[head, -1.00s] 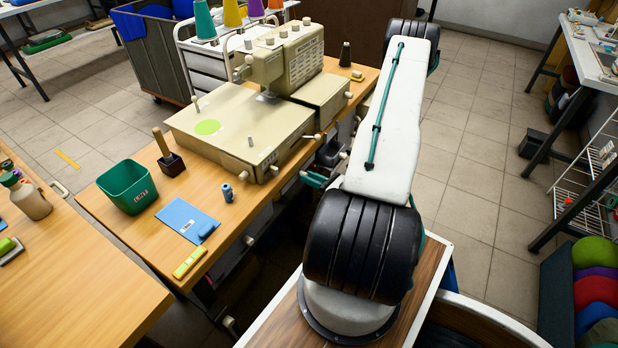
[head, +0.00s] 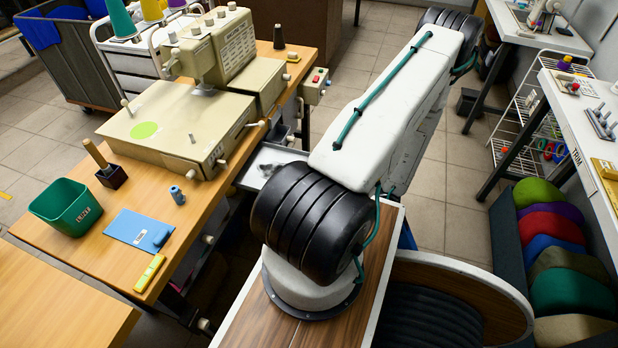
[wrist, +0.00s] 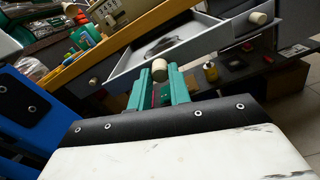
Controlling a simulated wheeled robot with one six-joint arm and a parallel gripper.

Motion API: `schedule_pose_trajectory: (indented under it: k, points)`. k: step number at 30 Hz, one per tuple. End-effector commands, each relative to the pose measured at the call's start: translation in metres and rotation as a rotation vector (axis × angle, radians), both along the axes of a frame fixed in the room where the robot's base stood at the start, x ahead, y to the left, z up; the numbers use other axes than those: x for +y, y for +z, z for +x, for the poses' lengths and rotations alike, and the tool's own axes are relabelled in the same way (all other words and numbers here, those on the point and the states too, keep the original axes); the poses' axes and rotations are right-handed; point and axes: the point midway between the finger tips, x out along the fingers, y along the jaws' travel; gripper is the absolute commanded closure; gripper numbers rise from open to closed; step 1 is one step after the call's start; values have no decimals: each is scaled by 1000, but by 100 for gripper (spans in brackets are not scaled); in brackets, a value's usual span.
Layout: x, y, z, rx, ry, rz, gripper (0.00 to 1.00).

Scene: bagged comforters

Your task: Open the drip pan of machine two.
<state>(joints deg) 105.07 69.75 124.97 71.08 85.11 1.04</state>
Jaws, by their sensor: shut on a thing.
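The beige sewing machine (head: 170,130) stands on the wooden table in the head view; I cannot read a number on it. Below the table edge, a pale, shallow drip pan (head: 262,163) sticks out, and a dark thing lies in it. In the wrist view the pan (wrist: 196,30) is pulled out of its opening, with a dark shape inside. My gripper (wrist: 165,80) has green fingers and is shut on the pan's cream knob (wrist: 160,69). In the head view my arm hides the gripper and the pan's front.
A green bin (head: 66,205), a blue pad (head: 138,229) and a wooden-handled tool (head: 104,165) are on the table.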

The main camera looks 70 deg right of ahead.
Motion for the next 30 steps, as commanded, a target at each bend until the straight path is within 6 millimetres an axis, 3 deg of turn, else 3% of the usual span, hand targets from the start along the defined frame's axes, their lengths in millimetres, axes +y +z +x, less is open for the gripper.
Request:
schedule_pose_trajectory:
  k: [9, 10, 12, 22, 30]
  points:
    - [1, 0, 0, -1, 3, 1, 100]
    - [1, 0, 0, -1, 3, 1, 75]
    - [1, 0, 0, 0, 2, 1, 59]
    - [0, 0, -4, -1, 0, 0, 59]
    - [-4, 0, -45, 0, -3, -1, 59]
